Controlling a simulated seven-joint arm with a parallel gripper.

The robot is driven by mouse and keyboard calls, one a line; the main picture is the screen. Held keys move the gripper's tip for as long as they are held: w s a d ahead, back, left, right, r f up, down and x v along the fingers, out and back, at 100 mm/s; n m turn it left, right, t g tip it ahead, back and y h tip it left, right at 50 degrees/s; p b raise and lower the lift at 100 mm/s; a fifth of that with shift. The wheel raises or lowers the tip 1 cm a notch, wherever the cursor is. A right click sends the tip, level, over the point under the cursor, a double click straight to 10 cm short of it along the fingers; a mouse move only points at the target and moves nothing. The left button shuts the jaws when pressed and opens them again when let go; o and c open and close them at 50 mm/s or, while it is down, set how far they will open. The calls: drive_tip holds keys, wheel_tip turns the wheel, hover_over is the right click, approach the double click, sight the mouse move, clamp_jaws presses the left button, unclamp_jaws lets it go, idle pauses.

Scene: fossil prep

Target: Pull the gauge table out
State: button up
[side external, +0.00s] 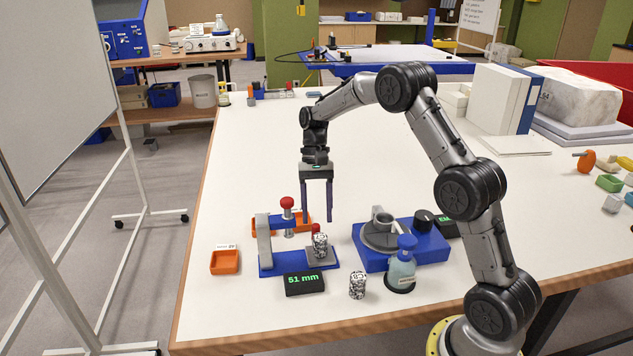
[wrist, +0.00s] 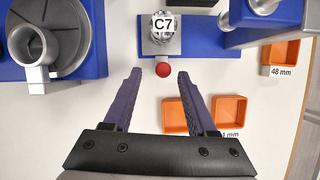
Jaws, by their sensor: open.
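The gauge (side external: 262,240) stands near the front of the table, with a blue base, an upright arm and a red-topped plunger (side external: 287,204). Its small grey gauge table (side external: 326,257) carries a speckled sample (side external: 320,245), labelled C7 in the wrist view (wrist: 162,32). A red knob (wrist: 163,69) sits at the gauge table's edge; it also shows in the side view (side external: 316,228). My gripper (side external: 318,219) is open and empty, pointing down above the knob. In the wrist view the knob appears between the fingertips (wrist: 160,74). The exact height gap is unclear.
Orange trays (wrist: 182,116) (side external: 225,262) lie around the gauge. The display (side external: 304,283) reads 51 mm. Another speckled sample (side external: 357,285), a blue-capped bottle (side external: 401,270) and a blue machine (side external: 432,243) with a grey disc stand at the right.

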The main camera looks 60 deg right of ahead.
drive_tip(key=v, duration=1)
drive_tip(key=shift+s+f, duration=0.1)
